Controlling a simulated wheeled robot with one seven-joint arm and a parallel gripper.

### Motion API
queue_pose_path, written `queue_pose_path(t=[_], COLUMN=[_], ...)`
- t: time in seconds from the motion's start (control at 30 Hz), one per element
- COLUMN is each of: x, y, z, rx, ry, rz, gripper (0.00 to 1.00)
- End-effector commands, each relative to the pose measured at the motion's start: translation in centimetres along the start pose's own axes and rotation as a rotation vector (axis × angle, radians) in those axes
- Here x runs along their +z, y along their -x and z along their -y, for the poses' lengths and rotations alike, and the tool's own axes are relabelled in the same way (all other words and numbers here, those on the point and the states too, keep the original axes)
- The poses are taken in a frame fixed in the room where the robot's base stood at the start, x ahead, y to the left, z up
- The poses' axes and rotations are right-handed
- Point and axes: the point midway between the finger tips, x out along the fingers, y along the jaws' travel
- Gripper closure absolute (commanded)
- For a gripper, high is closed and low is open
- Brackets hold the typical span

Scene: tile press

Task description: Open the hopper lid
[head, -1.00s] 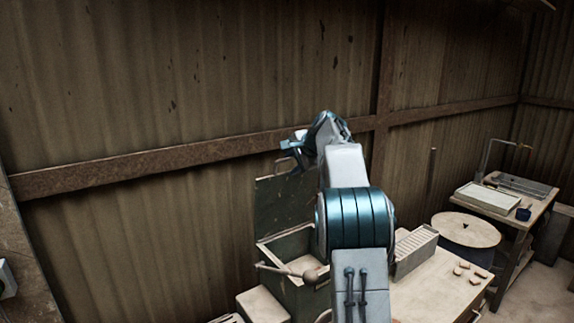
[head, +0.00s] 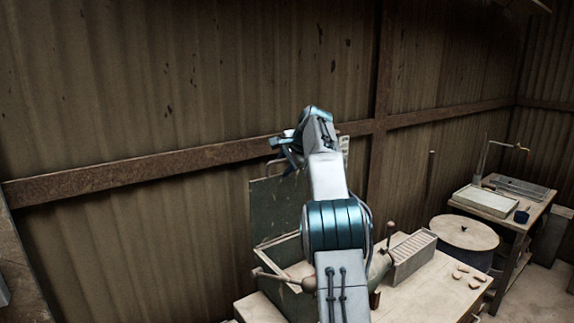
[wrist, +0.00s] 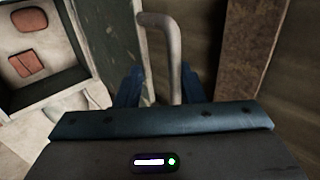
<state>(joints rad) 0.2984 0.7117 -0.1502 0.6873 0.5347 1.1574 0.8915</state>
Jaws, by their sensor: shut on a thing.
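The hopper (head: 262,254) is an open-topped dark green box on the bench. Its flat green lid (head: 268,205) stands raised, close to upright, at the hopper's back. In the head view my gripper (head: 287,152) is at the lid's upper edge, partly hidden by its own wrist. In the wrist view my gripper (wrist: 160,84) is shut on a pale bent rod handle (wrist: 174,50), beside the edge of the lid (wrist: 141,40). At the left of that view an open green-rimmed box, seemingly the hopper (wrist: 60,83), holds reddish-brown lumps (wrist: 27,63).
The corrugated wall (head: 120,100) with a rusty rail (head: 150,163) is close behind the lid. A ball-ended lever (head: 306,284) stands at the hopper's front. A slotted rack (head: 412,255) is on the bench (head: 425,290) to the right, with a round drum (head: 463,240) beyond.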

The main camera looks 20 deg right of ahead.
Motion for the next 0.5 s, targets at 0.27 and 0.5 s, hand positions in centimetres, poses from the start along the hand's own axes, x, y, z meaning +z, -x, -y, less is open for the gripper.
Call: queue_pose_path(t=[0.27, 0.5], x=[-0.01, -0.24], y=[-1.04, -0.68], z=[-0.84, -0.82], rx=[0.020, 0.017], ry=[-0.007, -0.008], rz=[0.012, 0.008], gripper=[0.68, 0.68])
